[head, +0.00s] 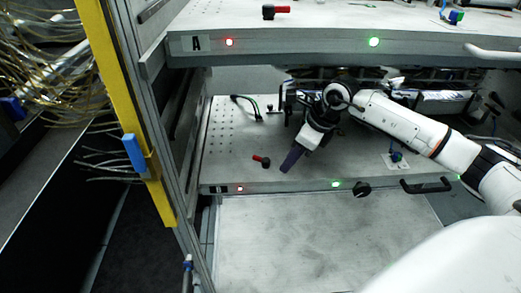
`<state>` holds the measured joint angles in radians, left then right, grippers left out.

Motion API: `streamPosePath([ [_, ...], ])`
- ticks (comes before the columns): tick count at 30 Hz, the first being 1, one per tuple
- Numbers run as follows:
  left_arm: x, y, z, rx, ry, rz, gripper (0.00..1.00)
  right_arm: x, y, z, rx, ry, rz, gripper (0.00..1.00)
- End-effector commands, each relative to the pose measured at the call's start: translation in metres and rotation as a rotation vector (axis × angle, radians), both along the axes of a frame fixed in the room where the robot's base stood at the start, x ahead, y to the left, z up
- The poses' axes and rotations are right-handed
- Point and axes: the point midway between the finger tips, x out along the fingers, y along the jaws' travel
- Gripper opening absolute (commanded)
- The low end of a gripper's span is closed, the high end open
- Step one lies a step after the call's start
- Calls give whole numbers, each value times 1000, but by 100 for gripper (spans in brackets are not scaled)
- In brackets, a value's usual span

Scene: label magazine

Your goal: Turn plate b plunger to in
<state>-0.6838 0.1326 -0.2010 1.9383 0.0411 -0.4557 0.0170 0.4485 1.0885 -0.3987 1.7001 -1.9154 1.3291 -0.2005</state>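Plate b (225,150) is the lower pull-out plate, with a dark label (219,189) at the left of its front edge. A small plunger with a red handle and black body (262,161) stands on it near the front left, with its red end pointing left. My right gripper (287,166) reaches in from the right, over the plate, just right of the plunger and apart from it in the picture. Its dark purple fingers point down and left and look like one block, so their opening cannot be told. My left gripper is not in view.
A yellow post (125,110) stands left.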

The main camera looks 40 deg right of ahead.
Motion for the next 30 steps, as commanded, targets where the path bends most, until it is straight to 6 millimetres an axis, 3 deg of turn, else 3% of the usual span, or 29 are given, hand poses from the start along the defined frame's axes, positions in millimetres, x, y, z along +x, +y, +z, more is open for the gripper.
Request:
streamPosePath([
  [6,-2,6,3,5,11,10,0,41,24,4,7,-2,1,28],
  [14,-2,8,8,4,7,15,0,76,43,1,4,0,2,28],
  [19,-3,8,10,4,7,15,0,78,44,-10,2,3,0,28],
  [27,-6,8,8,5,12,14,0,79,44,-12,2,1,1,28],
  [30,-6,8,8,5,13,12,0,79,44,-12,2,1,1,15],
])
